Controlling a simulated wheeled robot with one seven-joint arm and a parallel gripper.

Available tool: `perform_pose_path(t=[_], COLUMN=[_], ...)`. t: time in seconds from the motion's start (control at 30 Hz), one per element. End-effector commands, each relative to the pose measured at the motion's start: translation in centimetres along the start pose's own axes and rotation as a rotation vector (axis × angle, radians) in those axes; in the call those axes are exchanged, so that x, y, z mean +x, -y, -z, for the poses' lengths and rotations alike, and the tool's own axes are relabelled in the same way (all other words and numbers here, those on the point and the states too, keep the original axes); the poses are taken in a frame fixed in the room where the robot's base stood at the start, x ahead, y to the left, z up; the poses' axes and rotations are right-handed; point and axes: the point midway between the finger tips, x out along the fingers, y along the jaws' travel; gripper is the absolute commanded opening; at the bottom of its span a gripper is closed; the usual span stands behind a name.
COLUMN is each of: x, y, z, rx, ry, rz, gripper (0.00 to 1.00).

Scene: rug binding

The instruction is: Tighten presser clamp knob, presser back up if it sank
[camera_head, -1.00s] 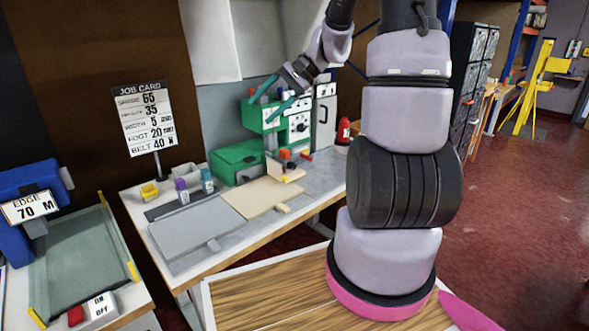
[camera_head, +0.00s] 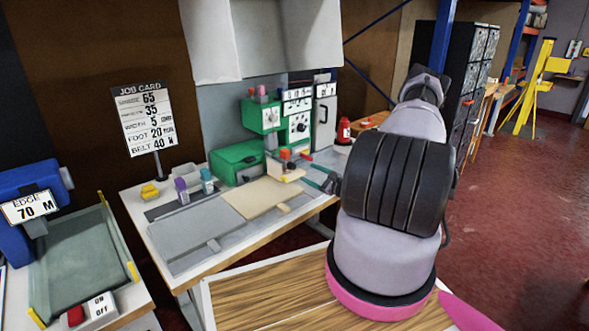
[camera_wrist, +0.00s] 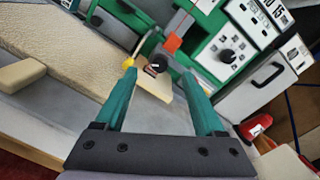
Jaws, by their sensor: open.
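A green machine (camera_head: 237,162) stands on the bench, with a small assembly bearing an orange-red block (camera_head: 285,155) at its front right. In the wrist view a round black knob (camera_wrist: 160,63), which looks like the clamp knob, sits below the orange-red block (camera_wrist: 172,42). A yellow-tipped part (camera_wrist: 128,61) is to its left. My gripper (camera_wrist: 158,74) is open and empty, its teal fingers pointing at the knob from either side, apart from it as far as I can tell. In the head view my gripper (camera_head: 318,178) is right of the assembly. I cannot tell the presser's height.
A beige pad (camera_head: 255,197) lies in front of the machine, beside a grey plate (camera_head: 197,232). Green dial boxes (camera_head: 299,122) stand behind. A red bottle (camera_head: 343,131) is at the bench's back right. Purple and blue bottles (camera_head: 207,181) stand left.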

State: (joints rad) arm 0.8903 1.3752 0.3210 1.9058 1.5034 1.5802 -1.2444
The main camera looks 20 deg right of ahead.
Motion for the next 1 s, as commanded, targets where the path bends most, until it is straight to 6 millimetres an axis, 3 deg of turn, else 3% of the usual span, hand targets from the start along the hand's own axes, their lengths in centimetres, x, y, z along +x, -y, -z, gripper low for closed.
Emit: perform_pose_path(t=[0.17, 0.7, 1.0], x=[-0.1, 8.8, 10.3], y=[-0.3, 0.1, 0.2], z=[1.6, 1.8, 1.8], rx=[0.017, 0.017, 0.018], ry=[-0.025, -0.023, -0.025], rz=[0.042, 0.04, 0.04], gripper=[0.71, 0.71, 0.71])
